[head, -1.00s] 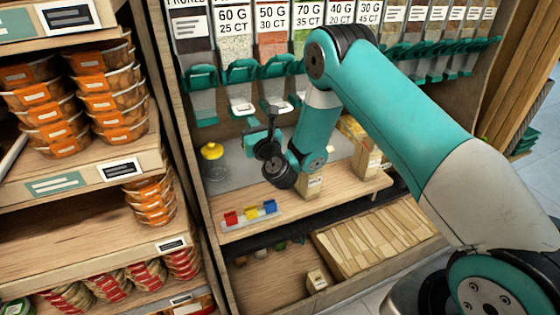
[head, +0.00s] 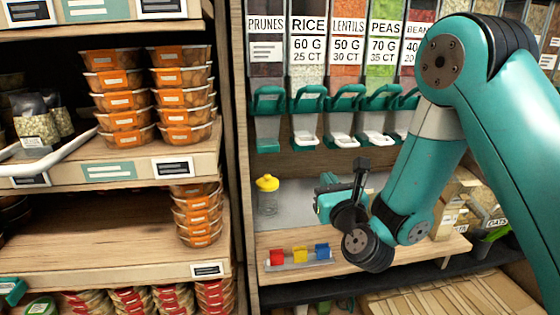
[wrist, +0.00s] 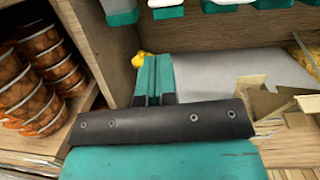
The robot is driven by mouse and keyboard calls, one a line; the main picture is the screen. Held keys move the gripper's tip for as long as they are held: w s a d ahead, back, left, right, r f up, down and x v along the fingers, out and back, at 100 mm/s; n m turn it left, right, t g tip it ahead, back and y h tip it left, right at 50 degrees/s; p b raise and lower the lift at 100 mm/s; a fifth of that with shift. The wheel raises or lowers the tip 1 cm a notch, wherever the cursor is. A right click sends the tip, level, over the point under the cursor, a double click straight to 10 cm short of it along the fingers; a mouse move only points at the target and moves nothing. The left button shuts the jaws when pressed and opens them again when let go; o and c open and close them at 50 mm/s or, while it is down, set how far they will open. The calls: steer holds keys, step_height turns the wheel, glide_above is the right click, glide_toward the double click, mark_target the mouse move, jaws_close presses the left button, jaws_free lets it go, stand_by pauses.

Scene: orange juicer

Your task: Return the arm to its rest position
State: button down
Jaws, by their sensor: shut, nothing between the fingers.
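My gripper (head: 326,196) hangs at the end of my teal arm, over the wooden counter (head: 350,272) of the dispenser shelf. In the wrist view its two teal fingers (wrist: 154,75) lie side by side, closed together with nothing between them. The arm is bent, with its elbow high at the right of the head view and the forearm sloping down to the wrist. The gripper is to the right of a yellow-capped clear jar (head: 267,196) and appears apart from it.
Dispensers with teal levers (head: 340,117) hang above the counter. A rack with red, yellow and blue pieces (head: 300,257) sits at its front. Cardboard boxes (head: 452,207) stand at the right. Shelves of orange-labelled tubs (head: 122,104) fill the left.

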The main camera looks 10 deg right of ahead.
steer(key=s+a+r+n+g+y+p, duration=0.2)
steer(key=s+a+r+n+g+y, duration=0.25)
steer(key=n, duration=0.75)
steer(key=s+a+r+n+g+y+p, duration=0.35)
steer(key=s+a+n+g, duration=0.25)
steer(key=n, duration=0.6)
steer(key=s+d+r+n+g+h, duration=0.1)
steer(key=s+d+n+g, duration=0.1)
steer(key=s+n, duration=0.4)
steer(key=s+d+r+n+g+h+p, duration=0.1)
steer(key=s+d+r+n+g+h, duration=0.1)
steer(key=s+n+g, duration=0.2)
steer(key=s+d+r+n+g+h+p, duration=0.1)
steer(key=s+d+n+g+h, duration=0.1)
steer(key=s+n, duration=0.6)
steer(key=shift+s+d+r+g, duration=0.25)
steer(key=shift+s+g, duration=0.3)
steer(key=shift+s, duration=0.3)
